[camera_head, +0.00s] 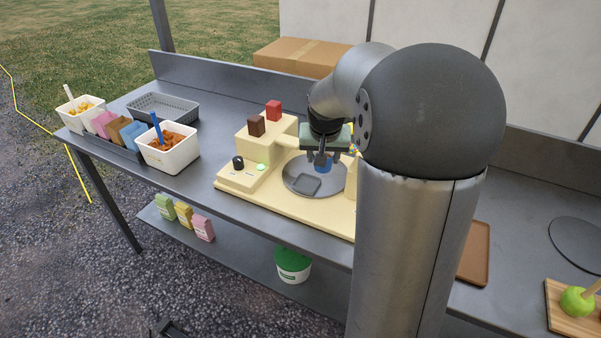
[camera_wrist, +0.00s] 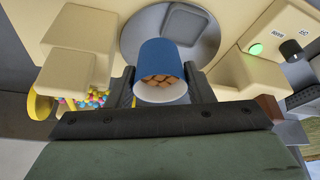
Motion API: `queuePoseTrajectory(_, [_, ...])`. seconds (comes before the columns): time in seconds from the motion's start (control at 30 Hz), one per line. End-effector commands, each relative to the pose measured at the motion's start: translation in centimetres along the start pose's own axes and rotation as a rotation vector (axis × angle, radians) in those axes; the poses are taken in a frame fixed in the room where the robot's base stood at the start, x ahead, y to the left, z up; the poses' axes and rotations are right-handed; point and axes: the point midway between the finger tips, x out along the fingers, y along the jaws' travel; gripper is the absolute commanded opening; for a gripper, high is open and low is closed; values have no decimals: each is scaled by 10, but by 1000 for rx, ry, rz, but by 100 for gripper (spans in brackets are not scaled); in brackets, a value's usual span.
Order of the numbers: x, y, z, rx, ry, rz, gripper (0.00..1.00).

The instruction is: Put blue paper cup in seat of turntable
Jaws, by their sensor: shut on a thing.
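The blue paper cup (camera_wrist: 161,58) is between the fingers of my gripper (camera_wrist: 159,84), which is shut on it. In the wrist view its white-rimmed mouth faces the camera and shows brown nut-like pieces inside. The cup (camera_head: 324,167) also shows in the head view, partly hidden by my gripper (camera_head: 321,162). The turntable (camera_head: 295,171) is a round grey disc on a cream machine. Its seat (camera_head: 306,185) is a rounded square recess, seen empty left of and in front of the cup. The seat (camera_wrist: 187,22) lies beyond the cup in the wrist view. Whether the cup touches the disc is unclear.
The cream machine (camera_head: 240,182) has raised blocks, a green-lit button (camera_head: 261,167) and a black knob (camera_head: 238,162) beside the disc. White tubs (camera_head: 171,157) and a grey basket (camera_head: 163,106) stand at left. A cardboard box (camera_head: 301,57) is behind.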

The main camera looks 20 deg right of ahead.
Motion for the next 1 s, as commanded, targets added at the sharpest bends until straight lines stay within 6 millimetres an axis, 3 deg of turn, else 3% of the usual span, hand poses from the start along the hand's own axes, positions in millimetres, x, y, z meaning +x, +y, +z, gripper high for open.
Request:
queuePoseTrajectory(0.1, [26, -18, -5, -3, -6, 0, 21])
queuePoseTrajectory(0.3, [58, -36, -9, -1, -3, 0, 21])
queuePoseTrajectory(0.53, [73, -44, -11, 0, -1, 0, 21])
queuePoseTrajectory(0.73, [99, -44, 0, -1, -3, 0, 21])
queuePoseTrajectory(1.0, [101, -44, 1, 1, 0, 0, 21])
